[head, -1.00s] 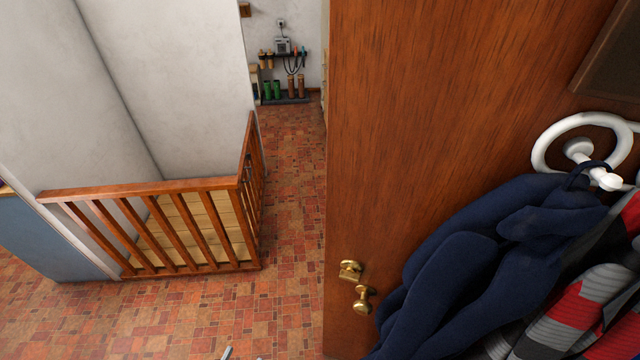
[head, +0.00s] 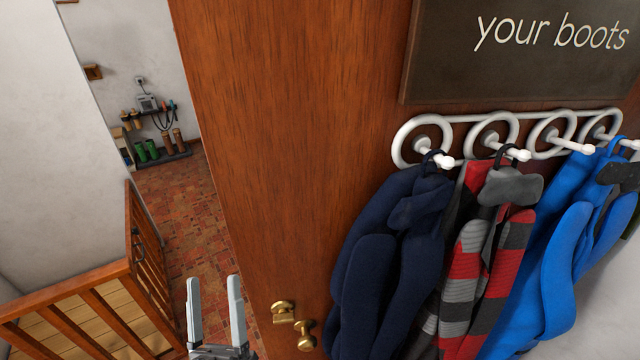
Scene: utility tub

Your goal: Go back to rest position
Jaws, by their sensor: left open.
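My left gripper (head: 214,286) shows at the bottom of the head view, left of the door's brass knob. Its two pale fingers point up and stand apart, with nothing between them. It is in front of the tiled floor, apart from the door as far as I can see. My right gripper is not in view.
A brown wooden door (head: 290,150) fills the middle, with a brass knob (head: 306,335). A white hook rack (head: 462,118) holds navy, striped and blue garments. A wooden railing (head: 105,290) stands at left. Tiled floor (head: 190,215) is clear between railing and door.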

